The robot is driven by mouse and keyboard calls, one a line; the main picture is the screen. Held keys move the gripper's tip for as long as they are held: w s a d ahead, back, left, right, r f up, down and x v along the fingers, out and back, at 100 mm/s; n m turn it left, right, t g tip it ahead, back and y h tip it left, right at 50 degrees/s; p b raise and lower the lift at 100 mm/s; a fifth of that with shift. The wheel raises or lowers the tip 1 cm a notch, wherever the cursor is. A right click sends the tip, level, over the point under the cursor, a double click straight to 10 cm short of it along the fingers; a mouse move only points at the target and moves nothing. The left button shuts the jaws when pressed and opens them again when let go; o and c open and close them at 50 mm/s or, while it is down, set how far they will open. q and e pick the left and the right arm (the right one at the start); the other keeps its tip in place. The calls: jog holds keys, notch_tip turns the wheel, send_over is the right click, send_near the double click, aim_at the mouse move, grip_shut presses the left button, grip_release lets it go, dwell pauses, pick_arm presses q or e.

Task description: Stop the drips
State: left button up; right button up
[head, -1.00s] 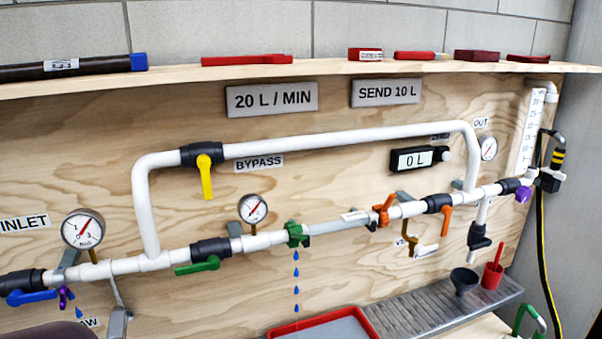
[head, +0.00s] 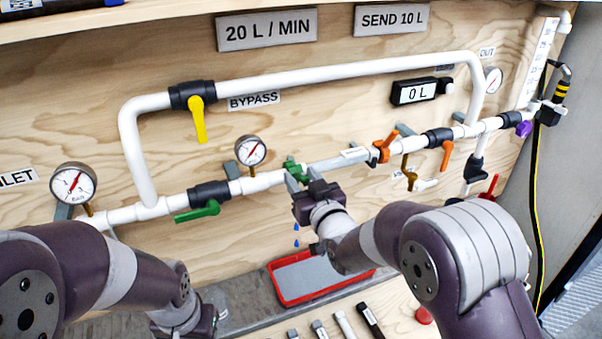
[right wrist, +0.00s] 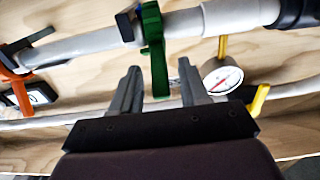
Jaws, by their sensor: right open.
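A green clamp-like fitting (head: 291,166) sits on the lower pipe, left of a grey pipe section (head: 338,162). Blue drops (head: 296,240) hang in the air below it, above a red-rimmed tray (head: 318,277). My right gripper (head: 299,179) is open at the green fitting and partly covers it in the head view. In the right wrist view the fitting (right wrist: 153,50) reaches down between the open fingers (right wrist: 158,78); I cannot tell whether they touch it. My left gripper (head: 188,318) is low at the left, its fingers not clearly seen.
Green (head: 198,212), yellow (head: 198,118) and orange (head: 446,155) valve handles are on the pipes. A small gauge (head: 250,150) stands just left of the fitting. The display (head: 414,93) reads 0 L. Several small tools (head: 345,324) lie on the bench.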

aim_at(296, 174)
jog(key=shift+w+a+f, duration=0.15)
jog(key=shift+w+a, duration=0.1)
jog(key=shift+w, duration=0.4)
jog(key=shift+s, duration=0.1)
jog(key=shift+c, duration=0.3)
grip_shut()
jog(key=shift+r+p, duration=0.4)
jog(key=shift+p, duration=0.25)
jog(key=g+p, duration=0.2)
jog(key=p, duration=0.2)
jog(key=w+r+g+h+p, duration=0.1)
jog(key=g+p, duration=0.1)
jog(key=p, duration=0.2)
jog(key=w+a+r+g+h+p, duration=0.1)
jog(key=g+p, duration=0.1)
jog(key=p, duration=0.1)
jog(key=shift+w+r+p, duration=0.15)
jog(key=shift+r+p, duration=0.1)
jog(key=shift+p, duration=0.15)
jog(key=shift+w+f+h+p, duration=0.1)
jog(key=shift+f+h+p, duration=0.15)
jog(key=shift+p, duration=0.2)
